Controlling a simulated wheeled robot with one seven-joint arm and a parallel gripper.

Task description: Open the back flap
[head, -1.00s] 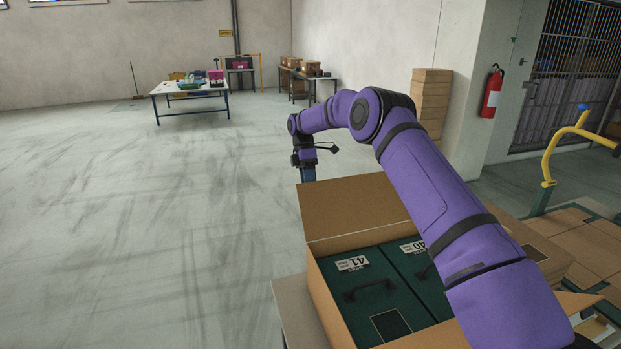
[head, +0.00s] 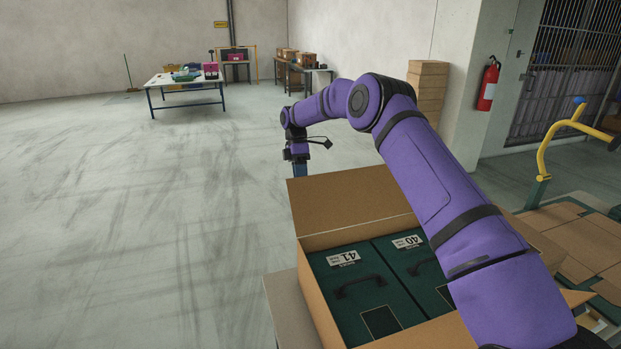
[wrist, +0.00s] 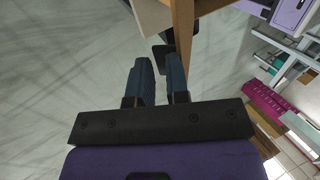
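The open cardboard box (head: 313,287) stands at the lower middle of the head view. Its back flap (head: 350,205) stands up from the far edge, apparently leaning a little away from the box. My gripper (head: 300,170) is on the far side of the flap near its top left corner, pointing down; the flap hides what lies below the fingers. In the wrist view the two blue fingers of my gripper (wrist: 161,75) are apart with nothing between them. A brown cardboard edge (wrist: 182,30) shows just beyond the fingertips; I cannot tell whether they touch it.
Dark green shoe boxes labelled 41 (head: 345,290) and 40 (head: 410,262) lie inside the box. My arm crosses above its right side. A table edge (head: 285,305) shows at the box's left. More cartons (head: 560,230) lie to the right. The floor at left is clear.

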